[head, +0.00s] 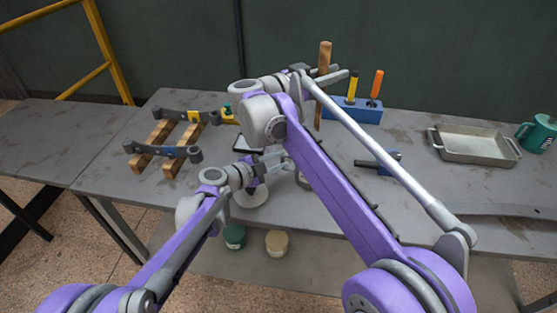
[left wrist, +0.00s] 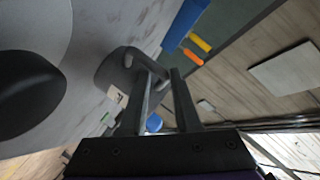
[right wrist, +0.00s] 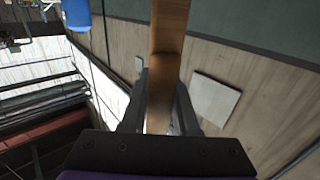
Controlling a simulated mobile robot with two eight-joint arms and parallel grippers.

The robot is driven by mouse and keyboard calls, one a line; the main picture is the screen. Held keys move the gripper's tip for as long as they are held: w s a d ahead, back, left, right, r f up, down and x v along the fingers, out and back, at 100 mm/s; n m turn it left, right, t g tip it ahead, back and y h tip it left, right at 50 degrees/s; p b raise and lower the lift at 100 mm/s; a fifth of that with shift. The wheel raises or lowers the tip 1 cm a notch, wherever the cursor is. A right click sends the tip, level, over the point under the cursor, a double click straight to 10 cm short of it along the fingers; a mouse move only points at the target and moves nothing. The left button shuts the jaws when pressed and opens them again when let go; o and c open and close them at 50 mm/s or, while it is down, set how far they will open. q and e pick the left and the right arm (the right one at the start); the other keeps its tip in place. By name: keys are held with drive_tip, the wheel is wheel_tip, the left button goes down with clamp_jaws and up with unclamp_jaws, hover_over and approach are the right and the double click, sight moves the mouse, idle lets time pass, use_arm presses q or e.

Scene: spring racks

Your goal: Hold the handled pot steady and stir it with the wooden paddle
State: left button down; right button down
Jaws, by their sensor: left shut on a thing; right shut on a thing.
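The wooden paddle (head: 325,58) stands roughly upright in the head view. My right gripper (head: 328,76) is shut on its shaft, which also runs between the fingers in the right wrist view (right wrist: 168,50). My left gripper (head: 276,159) is shut on the handle of the grey pot, seen beside the fingers in the left wrist view (left wrist: 118,70). In the head view the pot (head: 303,181) is mostly hidden behind my right arm.
A pale round disc (head: 250,198) lies near the front edge. Wooden bars (head: 154,146) with dark tools are at left. A blue holder (head: 350,110) with upright tools stands behind. A metal tray (head: 472,146) and green mug (head: 538,133) are at right. Two tubs (head: 277,243) sit below.

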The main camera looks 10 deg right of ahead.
wheel_tip(320, 180, down, 18)
drive_tip(key=w+a+n+t+y, duration=0.1)
drive_tip(key=a+n+t+y, duration=0.1)
drive_tip(key=n+t+y, duration=0.7)
drive_tip(key=shift+w+y, duration=0.35)
drive_tip(key=shift+y, duration=0.15)
idle(0.9)
drive_tip(key=shift+r, duration=0.1)
drive_tip(key=c, duration=1.3)
unclamp_jaws()
clamp_jaws()
